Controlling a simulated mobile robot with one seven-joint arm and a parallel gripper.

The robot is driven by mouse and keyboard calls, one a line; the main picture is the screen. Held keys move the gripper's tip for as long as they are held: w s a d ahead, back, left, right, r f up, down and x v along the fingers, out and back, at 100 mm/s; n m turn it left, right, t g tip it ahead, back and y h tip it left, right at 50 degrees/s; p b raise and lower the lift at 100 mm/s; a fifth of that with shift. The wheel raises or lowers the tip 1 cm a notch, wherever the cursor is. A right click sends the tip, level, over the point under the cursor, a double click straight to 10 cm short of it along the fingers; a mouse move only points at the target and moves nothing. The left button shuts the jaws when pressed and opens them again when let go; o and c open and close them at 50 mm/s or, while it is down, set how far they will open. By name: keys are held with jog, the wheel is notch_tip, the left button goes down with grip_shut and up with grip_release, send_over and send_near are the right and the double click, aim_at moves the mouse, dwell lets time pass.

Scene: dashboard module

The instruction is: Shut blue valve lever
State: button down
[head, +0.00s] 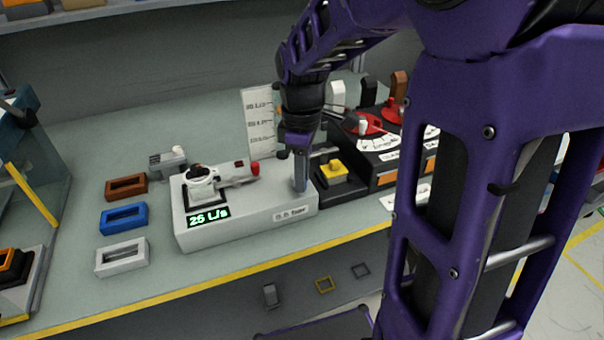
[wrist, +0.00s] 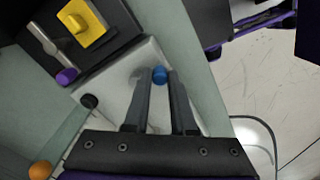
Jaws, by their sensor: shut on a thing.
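The blue valve lever shows as a blue knob (wrist: 160,75) between my fingertips in the wrist view, at the edge of a white box. My gripper (wrist: 161,88) is shut on that knob; the rest of the lever is hard to make out. In the head view, my gripper (head: 300,186) points down at the right end of the white box (head: 245,222), and the blue knob is hidden there. The box has a white valve body with a red-tipped lever (head: 242,178) and a green display (head: 208,217) reading about 25 L/s.
A yellow switch (head: 335,170) on a black base stands close to the box's right end. Beyond it is a dark panel with red dials (head: 366,124). Brown, blue (head: 123,217) and white frames lie left of the box. The yellow-striped table edge (head: 200,285) runs in front.

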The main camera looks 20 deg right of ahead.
jog(key=shift+a+m, duration=0.1)
jog(key=shift+m, duration=0.2)
jog(key=m, duration=0.1)
jog(key=a+m, duration=0.1)
jog(key=m, duration=0.1)
jog(key=m+p, duration=0.1)
jog(key=shift+w+a, duration=0.1)
jog(key=shift+a, duration=0.25)
jog(key=m, duration=0.1)
jog(key=a+m, duration=0.1)
jog(key=m, duration=0.1)
jog(key=w+m, duration=0.1)
jog(key=m, duration=0.1)
jog(key=shift+a, duration=0.2)
jog(key=m, duration=0.2)
jog(key=w+a+m+p, duration=0.1)
jog(key=m, duration=0.1)
jog(key=shift+w, duration=0.1)
jog(key=shift+w+a+m+p, duration=0.1)
jog(key=shift+w+m+p, duration=0.2)
jog(key=shift+m, duration=0.8)
jog(key=shift+w+a+m+p, duration=0.1)
jog(key=shift+w+m, duration=0.3)
jog(key=shift+m, duration=0.7)
jog(key=c, duration=0.7)
grip_release()
jog(key=shift+c, duration=0.2)
jog(key=shift+r, duration=0.1)
